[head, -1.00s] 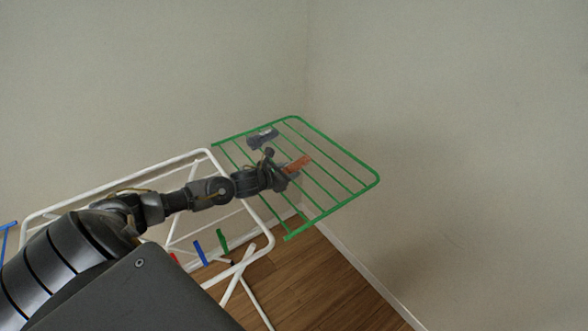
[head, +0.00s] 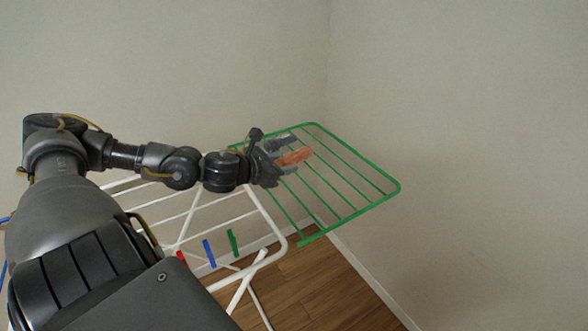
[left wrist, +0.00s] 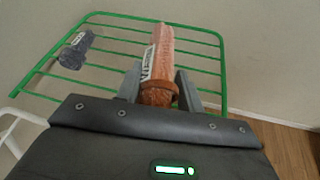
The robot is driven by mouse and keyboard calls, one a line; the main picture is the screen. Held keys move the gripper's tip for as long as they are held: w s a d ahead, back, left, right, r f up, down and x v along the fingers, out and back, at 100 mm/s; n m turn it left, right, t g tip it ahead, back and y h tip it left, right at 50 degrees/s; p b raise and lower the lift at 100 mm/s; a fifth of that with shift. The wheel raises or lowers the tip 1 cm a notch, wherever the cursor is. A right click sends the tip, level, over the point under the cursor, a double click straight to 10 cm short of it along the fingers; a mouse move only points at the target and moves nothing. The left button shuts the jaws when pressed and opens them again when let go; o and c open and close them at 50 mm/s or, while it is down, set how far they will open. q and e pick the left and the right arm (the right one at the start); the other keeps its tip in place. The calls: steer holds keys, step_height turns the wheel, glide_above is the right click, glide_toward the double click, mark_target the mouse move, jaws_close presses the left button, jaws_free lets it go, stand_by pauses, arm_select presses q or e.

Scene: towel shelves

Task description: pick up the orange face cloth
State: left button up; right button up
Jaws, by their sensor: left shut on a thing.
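The orange face cloth (head: 295,157) is a small rolled cloth with a pale label. My left gripper (head: 275,165) is shut on one end of it, over the green wing of the drying rack. In the left wrist view the cloth (left wrist: 160,60) stands out lengthwise from between the two fingers (left wrist: 158,88). I cannot tell whether the cloth still touches the green bars. A dark grey rolled cloth (left wrist: 76,48) lies on the green bars to the left; in the head view it is partly hidden behind my gripper. My right gripper is not in view.
The green wing (head: 352,175) of the rack joins a white frame (head: 262,205), with red, blue and green parts below. Plain walls (head: 450,120) meet in a corner close behind the rack. Wooden floor (head: 310,285) shows beneath.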

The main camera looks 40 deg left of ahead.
arm_select(q)
steer(key=shift+d+v, duration=0.15)
steer(key=shift+v, duration=0.6)
steer(key=shift+d+v, duration=0.15)
steer(key=shift+v, duration=0.6)
steer(key=shift+d, duration=0.1)
